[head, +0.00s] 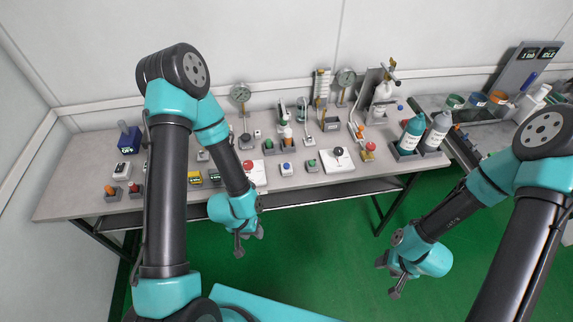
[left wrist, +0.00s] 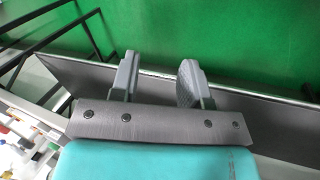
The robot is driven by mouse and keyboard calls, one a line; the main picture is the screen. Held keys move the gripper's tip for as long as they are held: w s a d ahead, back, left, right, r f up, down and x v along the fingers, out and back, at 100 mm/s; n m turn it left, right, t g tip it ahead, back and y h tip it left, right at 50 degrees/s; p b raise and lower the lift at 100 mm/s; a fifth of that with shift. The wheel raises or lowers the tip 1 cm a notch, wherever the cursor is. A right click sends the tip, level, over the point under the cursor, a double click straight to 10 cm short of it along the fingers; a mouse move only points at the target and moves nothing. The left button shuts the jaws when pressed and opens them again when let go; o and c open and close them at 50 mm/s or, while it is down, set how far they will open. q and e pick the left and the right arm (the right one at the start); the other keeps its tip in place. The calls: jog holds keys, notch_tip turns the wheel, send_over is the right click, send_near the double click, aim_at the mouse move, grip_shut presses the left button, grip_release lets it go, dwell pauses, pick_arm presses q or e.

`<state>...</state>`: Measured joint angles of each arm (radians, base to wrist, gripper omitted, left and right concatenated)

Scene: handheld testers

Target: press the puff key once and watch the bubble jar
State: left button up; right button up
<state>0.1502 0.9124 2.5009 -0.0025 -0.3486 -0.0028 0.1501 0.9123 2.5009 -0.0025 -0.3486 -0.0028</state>
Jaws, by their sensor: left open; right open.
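Several small push-button units stand along the bench, and I cannot tell which is the puff key. They include a blue-topped white one (head: 287,168), a green-topped one (head: 311,165) and a dark knob on a white plate (head: 338,153). A whitish bottle (head: 383,92) stands on a rig at the back; I cannot tell whether it is the bubble jar. My left gripper (head: 248,243) hangs open and empty in front of the bench edge; its two separated fingers show in the left wrist view (left wrist: 160,80). My right gripper (head: 389,278) is open and empty over the green floor.
The grey bench (head: 75,190) runs along the wall. Teal (head: 411,134) and grey (head: 437,130) bottles stand at its right part. Round gauges (head: 240,93) rise at the back. A blue tester (head: 129,140) is at far left. My left arm hides part of the bench.

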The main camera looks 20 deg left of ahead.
pick_arm(q)
grip_shut()
dwell(1.5)
